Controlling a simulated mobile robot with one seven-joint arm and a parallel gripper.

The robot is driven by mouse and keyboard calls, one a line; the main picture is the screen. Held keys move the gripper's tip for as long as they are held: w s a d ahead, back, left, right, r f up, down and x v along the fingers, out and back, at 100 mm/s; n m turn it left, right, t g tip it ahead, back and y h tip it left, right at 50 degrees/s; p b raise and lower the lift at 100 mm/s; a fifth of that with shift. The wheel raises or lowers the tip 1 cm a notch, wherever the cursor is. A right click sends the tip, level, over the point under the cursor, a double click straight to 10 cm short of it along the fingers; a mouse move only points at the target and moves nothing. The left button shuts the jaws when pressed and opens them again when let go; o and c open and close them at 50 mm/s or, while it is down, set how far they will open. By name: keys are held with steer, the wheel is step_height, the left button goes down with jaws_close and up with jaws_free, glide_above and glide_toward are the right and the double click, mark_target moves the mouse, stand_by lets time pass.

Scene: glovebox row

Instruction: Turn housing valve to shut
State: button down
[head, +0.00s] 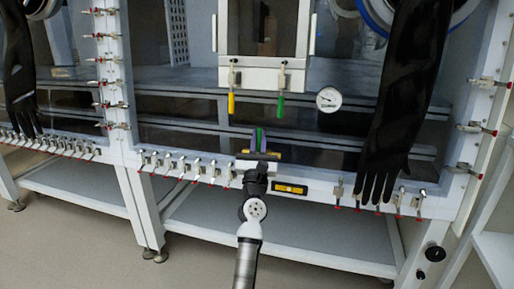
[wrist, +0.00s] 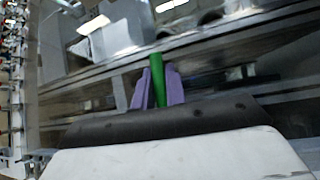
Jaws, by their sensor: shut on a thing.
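My gripper (head: 260,138) is in front of the glovebox's lower front, in the middle of the head view. Its purple fingers are shut on a green handle (wrist: 158,80), which stands upright between them in the wrist view. A strip of the green shows between the fingers in the head view. I cannot tell whether this is the housing valve's handle; its base is hidden by my gripper. A second green handle (head: 280,106) and a yellow handle (head: 231,103) hang below the chamber door, above my gripper and apart from it.
A round gauge (head: 329,99) is right of the hanging handles. A black glove (head: 398,100) hangs down at the right, another glove (head: 18,65) at the left. Red-tipped clamps (head: 180,165) line the frame's lower edge. A yellow-marked plate (head: 290,188) sits close right of my wrist.

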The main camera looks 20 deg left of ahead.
stand_by(0.4)
steer(key=c, duration=1.4)
jaws_free()
steer(key=shift+c, duration=0.2)
steer(key=shift+s+d+f, duration=0.1)
steer(key=shift+f, duration=0.05)
